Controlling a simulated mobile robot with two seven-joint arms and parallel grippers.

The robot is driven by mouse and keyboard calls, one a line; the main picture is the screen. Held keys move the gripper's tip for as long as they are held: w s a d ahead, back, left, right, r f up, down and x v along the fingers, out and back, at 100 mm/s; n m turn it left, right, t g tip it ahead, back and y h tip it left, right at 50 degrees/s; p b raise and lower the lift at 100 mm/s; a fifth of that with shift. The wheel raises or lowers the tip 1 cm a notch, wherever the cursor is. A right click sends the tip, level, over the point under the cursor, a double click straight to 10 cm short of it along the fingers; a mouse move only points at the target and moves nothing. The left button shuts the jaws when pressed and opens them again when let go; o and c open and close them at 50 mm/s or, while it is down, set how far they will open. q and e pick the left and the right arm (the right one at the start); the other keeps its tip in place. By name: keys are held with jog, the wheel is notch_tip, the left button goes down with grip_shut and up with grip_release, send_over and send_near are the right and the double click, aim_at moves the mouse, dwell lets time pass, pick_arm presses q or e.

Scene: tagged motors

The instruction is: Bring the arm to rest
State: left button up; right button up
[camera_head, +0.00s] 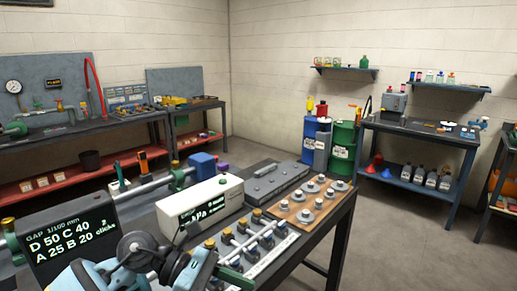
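Light blue and dark round parts, apparently links of my own arm, show at the bottom left in front of the workbench. I cannot make out a gripper or fingertips on them, and neither gripper can be identified in the head view. The near workbench (320,240) carries a black display (72,238) with green-white text reading "GAP 1/100 mm, D 50 C 40, A 25 B 20 clicks". Beside it stands a cream box (200,207) with a small dark screen. A row of brass-topped fittings (245,243) lies in front of the box.
A grey flat plate (274,182) and a wooden board (310,203) with several round metal pieces fill the bench's right end. Blue and green drums (342,148) stand behind. A blue wall bench (420,135) is at right. Bare floor (400,235) lies between.

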pick_arm(q)
jog(key=s+a+f+m+t+y, duration=0.25)
jog(key=f+m+t, duration=0.4)
jog(key=m, duration=0.35)
jog(key=s+a+f+m+t+y, duration=0.15)
jog(key=a+f+m+t, duration=0.4)
jog(key=m, duration=0.55)
jog(key=s+a+f+m+t+y, duration=0.1)
jog(key=s+f+m+t+y, duration=0.1)
jog(key=f+m+t, duration=0.7)
jog(key=s+a+f+n+g+y, duration=0.3)
jog(key=s+f, duration=0.4)
jog(key=s, duration=0.3)
jog(key=s+a+f+n+g+y, duration=0.3)
jog(key=s+f+n+g, duration=0.3)
jog(key=s, duration=0.3)
jog(key=shift+s+a+f+n+p, duration=0.4)
jog(key=shift+a+f, duration=0.25)
jog(key=shift+f, duration=0.15)
